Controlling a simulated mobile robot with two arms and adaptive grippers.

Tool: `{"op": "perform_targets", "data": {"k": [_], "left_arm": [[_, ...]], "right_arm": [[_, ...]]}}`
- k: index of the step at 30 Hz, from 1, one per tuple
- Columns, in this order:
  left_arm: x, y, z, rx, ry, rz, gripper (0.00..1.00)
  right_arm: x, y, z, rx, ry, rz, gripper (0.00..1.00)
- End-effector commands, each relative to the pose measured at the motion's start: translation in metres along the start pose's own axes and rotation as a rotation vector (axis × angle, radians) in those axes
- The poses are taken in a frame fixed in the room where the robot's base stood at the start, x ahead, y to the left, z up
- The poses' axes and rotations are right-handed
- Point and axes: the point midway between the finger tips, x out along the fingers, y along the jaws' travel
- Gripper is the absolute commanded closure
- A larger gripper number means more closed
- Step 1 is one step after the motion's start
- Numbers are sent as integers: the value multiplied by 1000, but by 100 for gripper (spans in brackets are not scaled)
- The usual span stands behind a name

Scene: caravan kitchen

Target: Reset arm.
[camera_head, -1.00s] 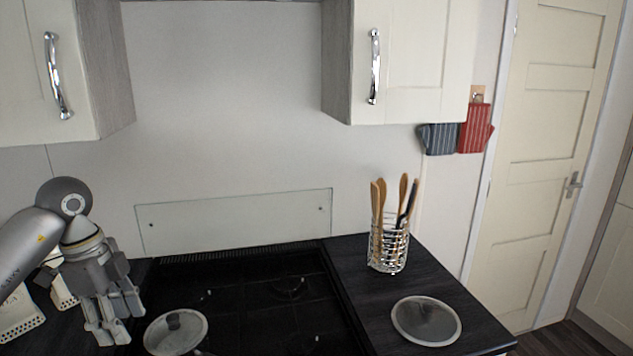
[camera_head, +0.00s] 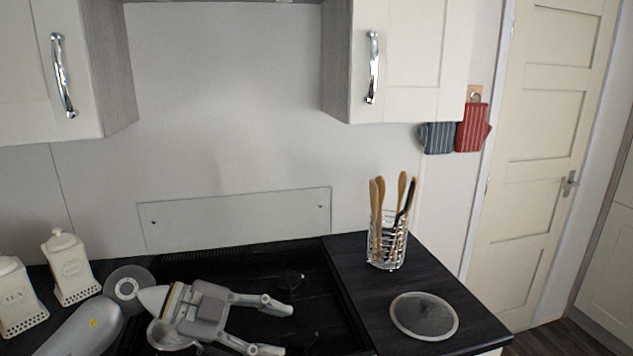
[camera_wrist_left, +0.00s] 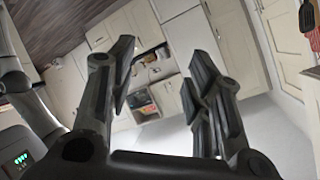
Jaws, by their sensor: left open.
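My left gripper (camera_head: 273,328) is open and empty in the head view. It is above the black hob, with its fingers pointing right. The left wrist view shows its two fingers (camera_wrist_left: 160,90) apart with nothing between them, and the room's cupboards and floor beyond. My left arm comes in from the lower left and covers part of a pan lid (camera_head: 168,338) on the hob. My right gripper is not in view.
Two white canisters (camera_head: 71,268) stand on the left counter. A wire utensil holder (camera_head: 387,249) and a glass lid (camera_head: 424,316) are on the right counter. Cupboards (camera_head: 410,60) hang above. A glass splashback (camera_head: 235,219) stands behind the hob (camera_head: 300,262).

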Motion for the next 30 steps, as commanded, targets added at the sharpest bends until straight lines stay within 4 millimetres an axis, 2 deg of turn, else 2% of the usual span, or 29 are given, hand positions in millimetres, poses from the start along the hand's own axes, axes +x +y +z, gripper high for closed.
{"op": "perform_targets", "data": {"k": [1,4,6,9,11,13,17,20,23,26,27,29,30], "left_arm": [[13,-4,-19,17,100,-86,54],[22,-20,-51,38,253,-288,54],[18,-33,-66,28,330,-442,54],[4,-49,-74,-22,394,-672,54],[-8,-57,-71,-69,403,-808,54],[-23,-61,-59,-143,386,-959,54],[-51,-54,-18,-320,276,-1205,54],[-67,-32,24,-486,131,-1342,54],[-75,7,67,-670,-54,-1419,54],[-76,61,106,-863,-266,-1425,54],[-74,87,119,-939,-355,-1407,54],[-69,128,133,-1052,-486,-1357,54],[-66,156,139,-1120,-568,-1312,54]], "right_arm": [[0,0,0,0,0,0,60],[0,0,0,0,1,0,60],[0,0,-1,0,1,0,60],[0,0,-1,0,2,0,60],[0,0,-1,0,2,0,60],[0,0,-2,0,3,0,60],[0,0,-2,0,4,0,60],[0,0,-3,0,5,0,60],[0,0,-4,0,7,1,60],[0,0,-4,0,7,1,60],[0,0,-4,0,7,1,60],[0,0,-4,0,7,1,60],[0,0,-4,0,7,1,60]]}}
